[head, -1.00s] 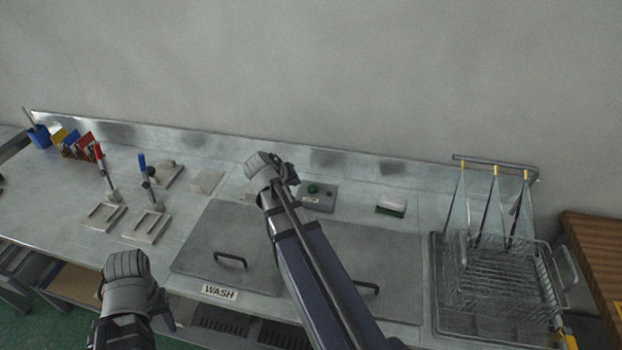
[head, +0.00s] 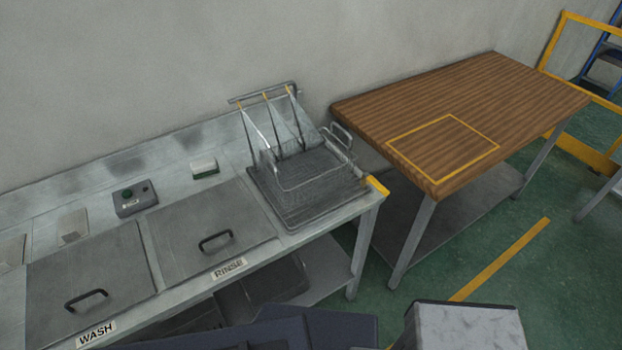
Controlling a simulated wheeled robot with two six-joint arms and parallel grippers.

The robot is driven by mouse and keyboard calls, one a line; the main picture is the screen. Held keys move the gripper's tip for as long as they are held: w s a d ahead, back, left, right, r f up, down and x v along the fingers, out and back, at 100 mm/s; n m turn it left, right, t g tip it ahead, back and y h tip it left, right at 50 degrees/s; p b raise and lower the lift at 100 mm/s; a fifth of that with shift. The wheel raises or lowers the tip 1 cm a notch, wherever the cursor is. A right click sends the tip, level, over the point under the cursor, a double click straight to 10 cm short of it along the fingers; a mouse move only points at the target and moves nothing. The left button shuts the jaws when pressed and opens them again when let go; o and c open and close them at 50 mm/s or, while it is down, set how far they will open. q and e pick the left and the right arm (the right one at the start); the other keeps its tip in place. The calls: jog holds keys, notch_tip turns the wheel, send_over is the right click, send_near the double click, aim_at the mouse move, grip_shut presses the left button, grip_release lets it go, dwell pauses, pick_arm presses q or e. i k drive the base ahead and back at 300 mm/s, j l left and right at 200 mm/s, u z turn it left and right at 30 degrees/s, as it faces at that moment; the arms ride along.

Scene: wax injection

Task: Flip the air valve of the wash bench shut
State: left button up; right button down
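The wash bench (head: 215,262) runs along the wall from the left, with a WASH lid (head: 75,265) and a RINSE lid (head: 185,230). A small yellow piece (head: 377,186) sits on the bench's front right corner; I cannot tell whether it is a valve lever. No other part that I can make out as the air valve shows. Neither of my grippers is in view; only dark parts of my own body show at the bottom edge.
A grey box with a green button (head: 135,200) and a sponge-like block (head: 204,169) stand behind the lids. A wire basket (head: 305,170) sits at the bench's right end. A wooden table (head: 450,95) stands to the right, with open green floor in front.

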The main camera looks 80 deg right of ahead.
aim_at(372, 180)
jog(key=z, duration=0.5)
jog(key=i+z, duration=0.1)
jog(key=z, duration=0.85)
jog(key=j+z, duration=0.1)
jog(key=z, duration=0.35)
jog(key=j+z, duration=0.1)
jog(key=z, duration=0.85)
jog(key=j+z, duration=0.15)
jog(key=z, duration=0.35)
jog(key=i+z, duration=0.25)
jog(key=i, duration=0.25)
